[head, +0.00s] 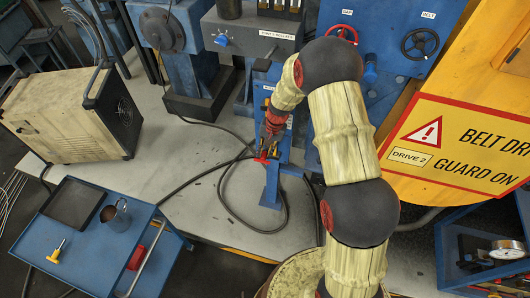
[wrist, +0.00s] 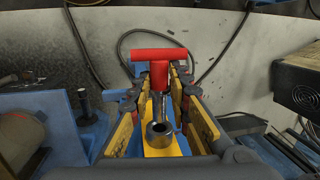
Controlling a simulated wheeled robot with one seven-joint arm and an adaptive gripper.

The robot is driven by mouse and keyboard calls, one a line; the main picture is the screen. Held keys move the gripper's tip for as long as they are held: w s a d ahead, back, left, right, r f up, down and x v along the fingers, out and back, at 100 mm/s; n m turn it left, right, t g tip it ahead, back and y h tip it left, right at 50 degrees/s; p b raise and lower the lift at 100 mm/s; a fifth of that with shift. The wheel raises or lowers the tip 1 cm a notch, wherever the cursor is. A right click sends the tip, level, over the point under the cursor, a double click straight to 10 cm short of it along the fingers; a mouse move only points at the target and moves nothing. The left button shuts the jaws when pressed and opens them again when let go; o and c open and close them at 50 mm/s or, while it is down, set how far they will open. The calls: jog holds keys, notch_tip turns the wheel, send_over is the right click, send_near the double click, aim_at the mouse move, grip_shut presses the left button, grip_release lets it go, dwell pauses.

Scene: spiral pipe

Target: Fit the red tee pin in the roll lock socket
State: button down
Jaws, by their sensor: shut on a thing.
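The red tee pin (wrist: 160,54) is held between the fingers of my gripper (wrist: 158,90) in the wrist view. Its red crossbar lies across the far end, and its metal shank runs back between the yellow finger pads. Nearer the camera, a round metal collar (wrist: 158,133) with a dark opening sits against a yellow part. I cannot tell if this collar is the roll lock socket, or if the shank touches it. In the head view my gripper (head: 271,138) is beside the blue stand, with the pin's red crossbar (head: 262,161) at its lower end.
A blue stand (head: 271,190) rises beside my gripper. A dark cable (head: 225,196) loops over the grey floor plate. A blue cart (head: 90,245) at the lower left carries a black tray, a metal mug and a yellow-handled tee pin. A yellow belt guard (head: 440,150) stands at the right.

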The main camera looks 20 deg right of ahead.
jog(key=shift+w+d+b, duration=0.2)
jog(key=shift+w+d, duration=0.4)
jog(key=shift+w, duration=0.3)
jog(key=shift+w+d+b, duration=0.2)
jog(key=shift+w+d, duration=0.35)
jog(key=shift+w, duration=0.3)
jog(key=c, duration=2)
grip_release()
jog(key=shift+r, duration=0.1)
jog(key=shift+s+a, duration=0.15)
jog(key=shift+s+a, duration=0.35)
jog(key=shift+s, duration=0.25)
jog(key=shift+c, duration=0.3)
grip_shut()
jog(key=shift+s+d+y+b, duration=0.2)
jog(key=shift+y+b, duration=0.8)
jog(key=shift+b, duration=1.1)
